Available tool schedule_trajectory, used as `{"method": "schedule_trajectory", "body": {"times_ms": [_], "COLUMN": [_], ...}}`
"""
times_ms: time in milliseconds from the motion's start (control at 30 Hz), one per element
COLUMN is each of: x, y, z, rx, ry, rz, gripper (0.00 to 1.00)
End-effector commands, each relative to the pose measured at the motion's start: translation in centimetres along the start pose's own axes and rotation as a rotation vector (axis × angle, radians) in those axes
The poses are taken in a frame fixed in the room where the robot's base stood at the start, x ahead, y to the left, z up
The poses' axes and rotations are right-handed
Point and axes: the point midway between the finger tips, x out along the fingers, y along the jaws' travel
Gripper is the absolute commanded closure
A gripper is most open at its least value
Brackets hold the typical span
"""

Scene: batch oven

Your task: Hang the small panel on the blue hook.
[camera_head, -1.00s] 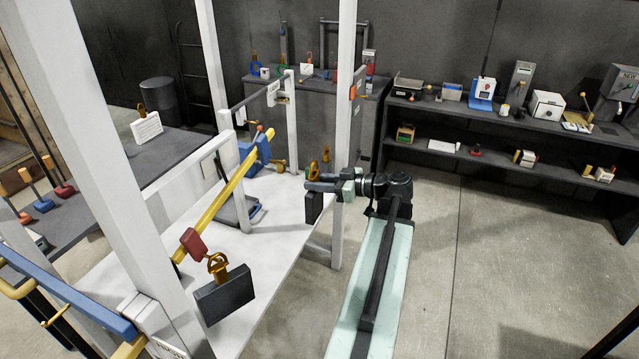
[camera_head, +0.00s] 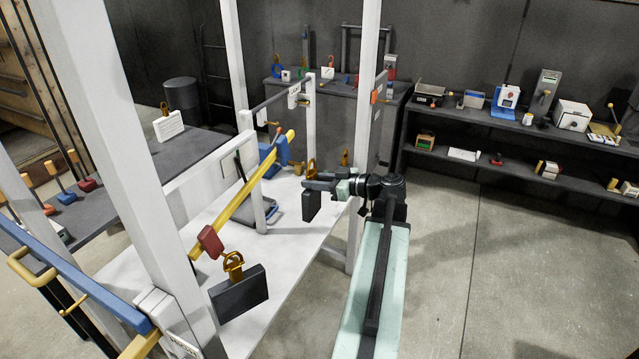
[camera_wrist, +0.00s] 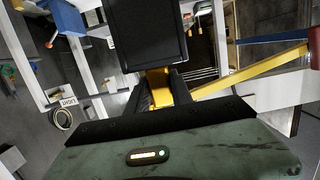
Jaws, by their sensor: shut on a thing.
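My gripper (camera_head: 322,184) is shut on the yellow loop (camera_wrist: 158,88) of a small dark panel (camera_head: 311,207), which hangs below the jaws. In the wrist view the panel (camera_wrist: 150,36) fills the top middle. The blue hook (camera_head: 281,151) is at the far end of the sloping yellow bar (camera_head: 240,205), left of and beyond my gripper. The held panel is apart from it. A larger dark panel (camera_head: 240,294) hangs by a yellow loop near the red hook (camera_head: 210,241) at the bar's near end.
A white post (camera_head: 364,130) stands just beyond my gripper. A white tabletop (camera_head: 270,255) lies under the bar. A white post (camera_head: 110,150) and a blue rail (camera_head: 75,280) are at near left. Open floor (camera_head: 500,280) lies right.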

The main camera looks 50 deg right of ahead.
Motion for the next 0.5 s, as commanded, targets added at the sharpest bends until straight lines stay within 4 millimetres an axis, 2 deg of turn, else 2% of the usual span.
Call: {"method": "schedule_trajectory", "body": {"times_ms": [500], "x": [3.5], "y": [0.0], "z": [-0.7], "rx": [-0.001], "ry": [0.001], "rz": [-0.001], "gripper": [1.00]}}
